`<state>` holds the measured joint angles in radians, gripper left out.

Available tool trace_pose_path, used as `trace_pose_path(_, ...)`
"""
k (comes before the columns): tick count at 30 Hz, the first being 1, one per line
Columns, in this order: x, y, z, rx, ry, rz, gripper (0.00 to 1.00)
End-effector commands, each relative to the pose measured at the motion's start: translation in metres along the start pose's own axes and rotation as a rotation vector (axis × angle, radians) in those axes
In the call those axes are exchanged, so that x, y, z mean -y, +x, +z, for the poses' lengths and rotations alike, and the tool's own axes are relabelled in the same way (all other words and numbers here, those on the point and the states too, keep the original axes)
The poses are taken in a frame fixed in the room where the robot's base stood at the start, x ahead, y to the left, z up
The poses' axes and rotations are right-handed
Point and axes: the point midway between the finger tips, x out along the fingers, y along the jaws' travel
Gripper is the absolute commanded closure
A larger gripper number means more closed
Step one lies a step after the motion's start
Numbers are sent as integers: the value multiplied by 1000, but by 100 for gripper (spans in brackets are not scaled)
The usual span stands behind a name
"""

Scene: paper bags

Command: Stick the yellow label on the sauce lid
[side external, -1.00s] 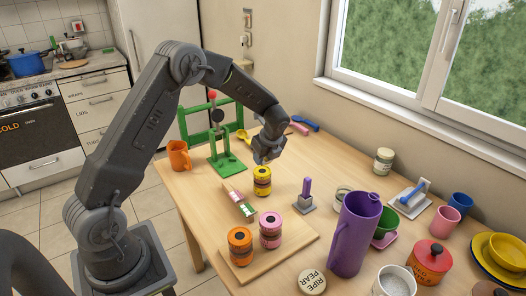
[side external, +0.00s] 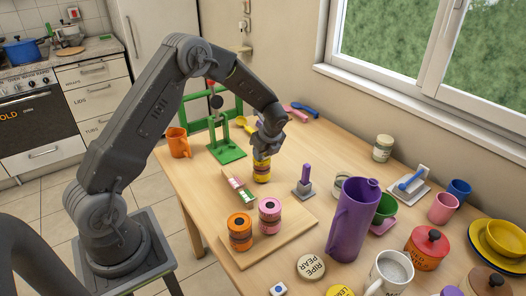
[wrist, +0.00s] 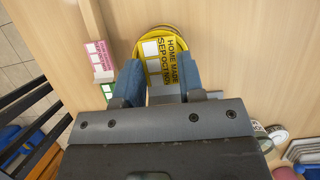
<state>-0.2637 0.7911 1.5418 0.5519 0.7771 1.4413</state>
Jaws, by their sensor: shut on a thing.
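The yellow label (wrist: 168,62), printed HOME MADE SEP OCT NOV with white squares, is held between the blue fingers of my gripper (wrist: 160,68) in the wrist view. My gripper is shut on it. Behind it shows the round yellow sauce lid (wrist: 158,30), whose rim rings the label's far end. In the side view my gripper (side external: 265,152) is right at the top of the yellow jar (side external: 262,173), hiding its lid. I cannot tell whether the label touches the lid.
A label holder (side external: 238,190) with pink and green labels stands left of the jar. Orange (side external: 240,233) and pink (side external: 270,216) jars stand on a board in front. A purple-handled stamp (side external: 306,182) is to the right, a green stand (side external: 226,152) behind.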

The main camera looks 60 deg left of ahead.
Motion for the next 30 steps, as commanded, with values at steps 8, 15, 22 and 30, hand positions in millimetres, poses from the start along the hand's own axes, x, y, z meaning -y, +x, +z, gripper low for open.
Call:
trace_pose_path(8,0,0,0,0,0,0,50)
trace_pose_path(15,0,0,0,0,0,0,34)
trace_pose_path(22,0,-4,0,0,0,-1,34)
trace_pose_path(30,1,-50,0,1,-1,-5,34)
